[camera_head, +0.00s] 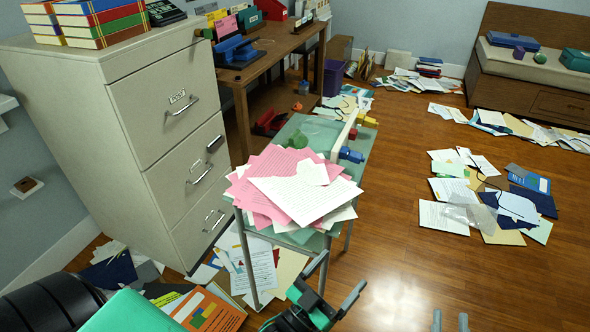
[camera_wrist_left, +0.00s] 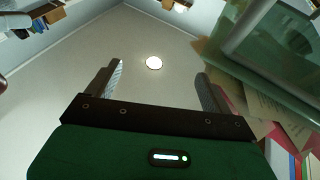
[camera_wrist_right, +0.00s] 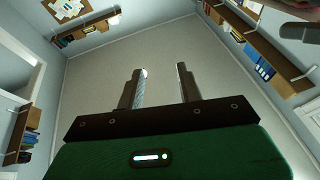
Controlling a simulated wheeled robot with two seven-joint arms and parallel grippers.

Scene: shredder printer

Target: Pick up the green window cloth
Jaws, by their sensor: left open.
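A small crumpled green thing (camera_head: 297,139), which looks like the green window cloth, lies on the glass-topped cart (camera_head: 358,150), behind a pile of pink and white papers. My left gripper (camera_head: 336,281) is low in front of the cart's near end, apart from the cloth. It is open and empty, and its spread fingers also show in the left wrist view (camera_wrist_left: 160,76). My right gripper (camera_head: 450,322) is at the bottom edge, right of the cart, with only its fingertips showing. It is open and empty in the right wrist view (camera_wrist_right: 161,72). Neither wrist view shows the cloth.
Pink and white papers (camera_head: 300,193) cover the cart's near half and overhang its edges. Blue and yellow small items (camera_head: 351,154) lie on its right side. A filing cabinet (camera_head: 130,100) stands left and a desk (camera_head: 270,50) behind. Papers litter the floor; the front right floor is clear.

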